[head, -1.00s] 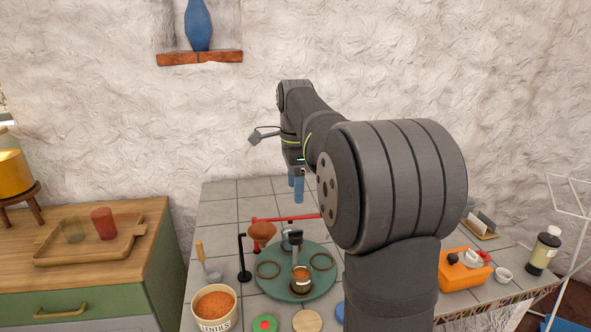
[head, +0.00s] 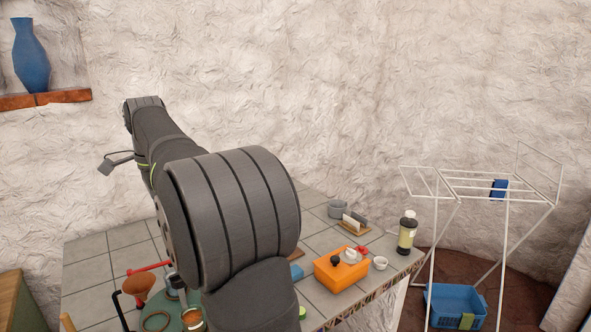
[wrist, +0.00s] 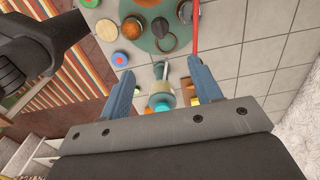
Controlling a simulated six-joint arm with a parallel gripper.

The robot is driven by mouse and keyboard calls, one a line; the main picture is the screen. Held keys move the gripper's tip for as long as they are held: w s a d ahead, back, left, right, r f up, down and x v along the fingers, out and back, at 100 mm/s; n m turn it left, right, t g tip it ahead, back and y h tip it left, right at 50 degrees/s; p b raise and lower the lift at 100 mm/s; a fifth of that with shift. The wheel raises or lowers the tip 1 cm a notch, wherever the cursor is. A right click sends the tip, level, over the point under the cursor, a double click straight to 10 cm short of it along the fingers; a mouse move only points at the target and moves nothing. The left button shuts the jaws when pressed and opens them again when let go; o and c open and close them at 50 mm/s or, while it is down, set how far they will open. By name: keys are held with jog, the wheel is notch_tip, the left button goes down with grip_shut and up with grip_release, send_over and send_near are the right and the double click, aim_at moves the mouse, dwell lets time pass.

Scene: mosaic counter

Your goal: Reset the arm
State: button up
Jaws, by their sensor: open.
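My gripper (wrist: 163,82) is open. Its two blue fingers stand wide apart in the wrist view, above the grey tiled counter (wrist: 230,50). A teal and beige round object (wrist: 161,102) shows between the fingers, below them. I cannot tell what it is, and neither finger visibly touches it. In the head view my arm reaches over the counter (head: 90,268) toward the wall, and the fingers are hidden behind it.
A green round mat (wrist: 146,12) holds rings and a small pot. A red bar (wrist: 195,28) lies close by. An orange box (head: 341,269), a dark bottle (head: 407,234) and a small white bowl (head: 380,263) stand at the right. Beyond is a white drying rack (head: 457,190).

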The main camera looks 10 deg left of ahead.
jog(key=shift+n, duration=0.3)
notch_tip(320, 180, down, 18)
jog(key=shift+r, duration=0.25)
jog(key=shift+r+n, duration=0.1)
jog(key=shift+n, duration=0.9)
